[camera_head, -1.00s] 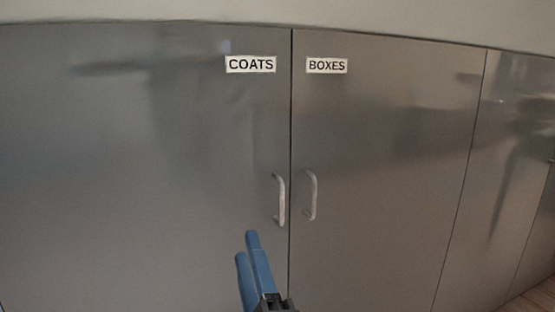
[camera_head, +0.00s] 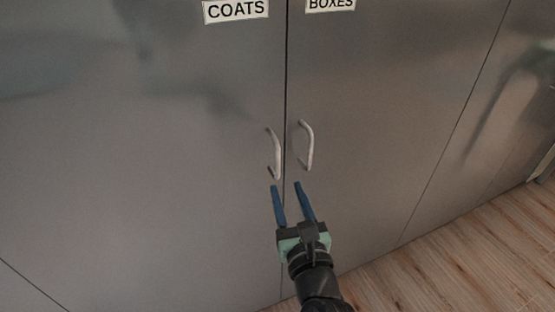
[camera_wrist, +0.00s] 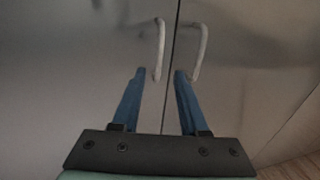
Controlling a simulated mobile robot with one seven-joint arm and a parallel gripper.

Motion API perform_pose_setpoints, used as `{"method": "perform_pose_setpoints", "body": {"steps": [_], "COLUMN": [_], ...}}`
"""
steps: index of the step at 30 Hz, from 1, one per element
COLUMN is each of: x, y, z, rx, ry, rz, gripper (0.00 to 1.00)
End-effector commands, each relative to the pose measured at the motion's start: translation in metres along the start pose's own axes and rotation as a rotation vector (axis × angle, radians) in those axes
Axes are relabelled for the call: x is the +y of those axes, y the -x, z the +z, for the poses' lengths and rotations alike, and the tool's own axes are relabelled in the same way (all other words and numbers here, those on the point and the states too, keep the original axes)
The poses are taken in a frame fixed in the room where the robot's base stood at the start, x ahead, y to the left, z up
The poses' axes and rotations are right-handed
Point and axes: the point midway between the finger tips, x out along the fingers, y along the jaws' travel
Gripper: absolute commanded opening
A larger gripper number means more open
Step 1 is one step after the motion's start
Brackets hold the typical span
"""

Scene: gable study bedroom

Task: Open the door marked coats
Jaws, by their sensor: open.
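The grey metal door marked coats (camera_head: 150,150) is shut, with its white COATS label (camera_head: 236,10) at the top of the head view. Its pale bar handle (camera_head: 273,155) stands upright near the door's right edge. My gripper (camera_head: 285,186) is open and empty, its two blue fingers pointing up at the doors just below the handles. In the wrist view the coats handle (camera_wrist: 160,48) is between and beyond the fingertips, nearer the left finger. The gripper does not visibly hold it; whether a fingertip touches it I cannot tell.
The door marked boxes (camera_head: 380,120) is shut on the right, and its own handle (camera_head: 307,145) is close beside the coats handle, near my right finger in the wrist view (camera_wrist: 200,52). Wooden floor (camera_head: 470,245) lies free at the lower right.

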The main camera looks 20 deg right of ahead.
Motion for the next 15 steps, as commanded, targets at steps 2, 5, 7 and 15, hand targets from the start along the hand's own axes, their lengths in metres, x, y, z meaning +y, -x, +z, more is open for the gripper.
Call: {"method": "perform_pose_setpoints", "body": {"steps": [2, 5, 7, 15], "x": [0.001, 0.001, 0.001, 0.000], "y": [-0.016, -0.034, -0.047, -0.083], "z": [0.000, -0.001, 0.000, 0.000], "rx": [-0.002, -0.002, -0.002, -0.001], "ry": [0.002, 0.001, 0.002, 0.003], "rz": [0.001, 0.001, 0.001, 0.001], "gripper": [0.43, 0.43, 0.43, 0.43]}}
